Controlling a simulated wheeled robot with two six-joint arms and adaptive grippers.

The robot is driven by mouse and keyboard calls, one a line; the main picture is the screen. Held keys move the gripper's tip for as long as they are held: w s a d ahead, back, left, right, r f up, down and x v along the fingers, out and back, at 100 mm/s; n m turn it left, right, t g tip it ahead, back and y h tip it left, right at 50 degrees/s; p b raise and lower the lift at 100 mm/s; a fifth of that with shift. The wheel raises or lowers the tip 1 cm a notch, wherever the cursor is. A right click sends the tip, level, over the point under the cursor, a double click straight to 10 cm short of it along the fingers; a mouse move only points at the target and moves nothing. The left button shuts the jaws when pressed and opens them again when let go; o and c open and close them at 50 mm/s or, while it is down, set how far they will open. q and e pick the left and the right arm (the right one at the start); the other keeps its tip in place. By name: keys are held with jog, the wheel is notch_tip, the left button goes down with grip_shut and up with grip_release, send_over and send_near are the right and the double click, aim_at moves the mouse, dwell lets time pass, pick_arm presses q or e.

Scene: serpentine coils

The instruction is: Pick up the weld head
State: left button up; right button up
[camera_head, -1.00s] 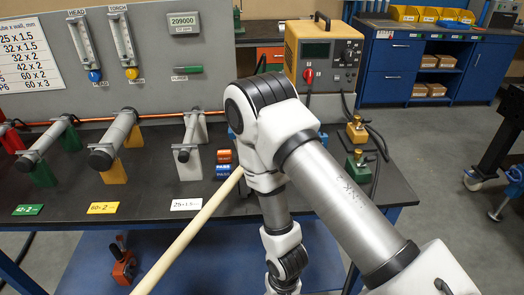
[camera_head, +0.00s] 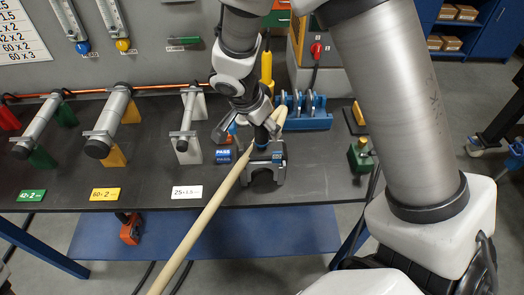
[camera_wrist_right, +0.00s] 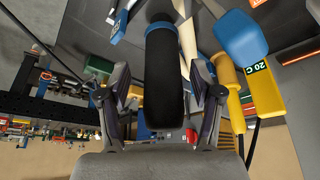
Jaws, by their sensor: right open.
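The weld head (camera_head: 266,172) is a grey, arch-shaped clamp with blue parts. It stands upright on the dark bench top, near the front edge. My right gripper (camera_head: 262,132) points down over it from above. In the right wrist view, a black cylindrical handle (camera_wrist_right: 164,75) lies between the two spread fingers of the right gripper (camera_wrist_right: 160,95). The fingers appear apart from the handle on both sides. My left gripper is not in view.
A blue rack (camera_head: 310,120) with grey discs stands behind right. A yellow meter (camera_wrist_right: 262,85) is close to the gripper. Several tube stands (camera_head: 114,125) line the left.

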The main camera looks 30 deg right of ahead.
jog(key=shift+w+d+f, duration=0.2)
jog(key=shift+f, duration=0.25)
jog(key=shift+w, duration=0.1)
jog(key=shift+c, duration=0.6)
jog(key=shift+r, duration=0.1)
grip_shut()
jog(key=shift+r, duration=0.1)
